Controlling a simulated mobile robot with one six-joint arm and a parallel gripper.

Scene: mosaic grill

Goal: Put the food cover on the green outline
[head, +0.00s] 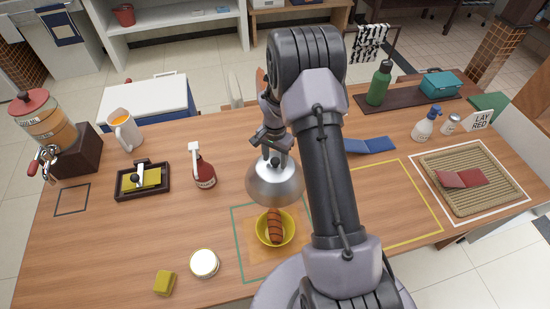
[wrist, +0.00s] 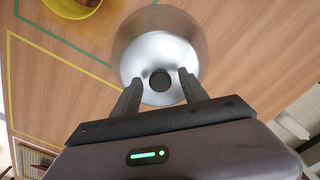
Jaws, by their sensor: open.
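The silver dome food cover (head: 275,188) with a dark knob stands just behind the green outline (head: 237,245), overlapping its far edge in the head view. It also fills the middle of the wrist view (wrist: 158,50). My gripper (head: 276,150) is above the cover. In the wrist view its open fingers (wrist: 160,77) are on either side of the knob (wrist: 159,81); I cannot tell whether they touch it. A yellow bowl (head: 261,237) holding a brown sausage (head: 275,226) sits inside the green outline. My arm hides the outline's right part.
A red bottle (head: 204,172) stands left of the cover. A white round container (head: 204,263) and a yellow sponge (head: 164,282) lie at the front left. A blue cloth (head: 371,145) and a yellow outline (head: 425,195) are to the right. A woven tray (head: 440,160) sits farther right.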

